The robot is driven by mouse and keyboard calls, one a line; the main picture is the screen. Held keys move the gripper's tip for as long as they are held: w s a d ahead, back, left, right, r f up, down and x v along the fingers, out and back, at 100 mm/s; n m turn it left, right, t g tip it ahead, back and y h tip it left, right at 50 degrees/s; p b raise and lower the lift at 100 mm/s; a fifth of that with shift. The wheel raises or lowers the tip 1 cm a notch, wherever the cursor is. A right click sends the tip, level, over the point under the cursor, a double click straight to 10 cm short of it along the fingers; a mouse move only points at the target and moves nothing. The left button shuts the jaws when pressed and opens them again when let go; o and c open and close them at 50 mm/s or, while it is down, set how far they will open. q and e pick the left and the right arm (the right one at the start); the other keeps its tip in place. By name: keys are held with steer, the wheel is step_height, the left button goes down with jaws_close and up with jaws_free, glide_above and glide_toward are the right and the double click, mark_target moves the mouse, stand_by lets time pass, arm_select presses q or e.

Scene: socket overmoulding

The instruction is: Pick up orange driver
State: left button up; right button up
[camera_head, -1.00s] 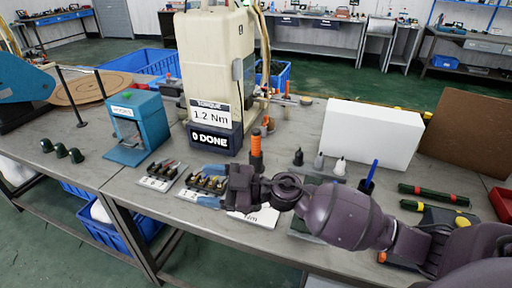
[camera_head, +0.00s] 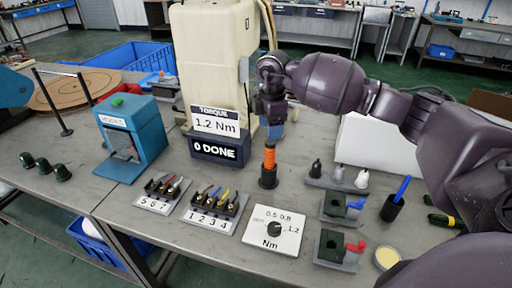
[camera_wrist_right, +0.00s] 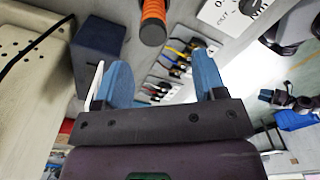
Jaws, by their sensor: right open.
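The orange driver (camera_head: 269,158) stands upright in a small dark round holder (camera_head: 268,177) on the table, in front of the torque display. My right gripper (camera_head: 274,129) is above and slightly behind it in the head view, with its blue fingers hard to make out against the machine. In the right wrist view the gripper (camera_wrist_right: 163,76) has its two blue fingers spread with nothing between them. The ribbed orange driver (camera_wrist_right: 154,14) shows there at the top edge, beyond the fingertips and apart from them. My left gripper is not in view.
Numbered terminal blocks (camera_head: 212,210) and a torque dial card (camera_head: 273,230) lie in front of the holder. A teal box (camera_head: 131,138) stands left, the cream machine (camera_head: 210,60) behind. Fixtures (camera_head: 340,207) and a cup with a blue pen (camera_head: 392,207) are at right.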

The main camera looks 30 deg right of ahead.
mark_target(270, 151)
steer(key=shift+w+d+r, duration=0.3)
steer(key=shift+w+r, duration=0.1)
step_height(270, 151, down, 6)
steer(key=shift+s+b, duration=0.1)
steer(key=shift+b, duration=0.35)
step_height(270, 151, down, 4)
steer(key=shift+d+b, duration=0.1)
steer(key=shift+b, duration=0.3)
steer(key=shift+f, duration=0.45)
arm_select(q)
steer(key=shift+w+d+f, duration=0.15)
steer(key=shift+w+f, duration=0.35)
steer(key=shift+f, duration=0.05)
arm_select(e)
steer(key=shift+r, duration=0.1)
steer(key=c, duration=1)
steer(key=shift+c, duration=0.4)
steer(key=shift+r, duration=0.15)
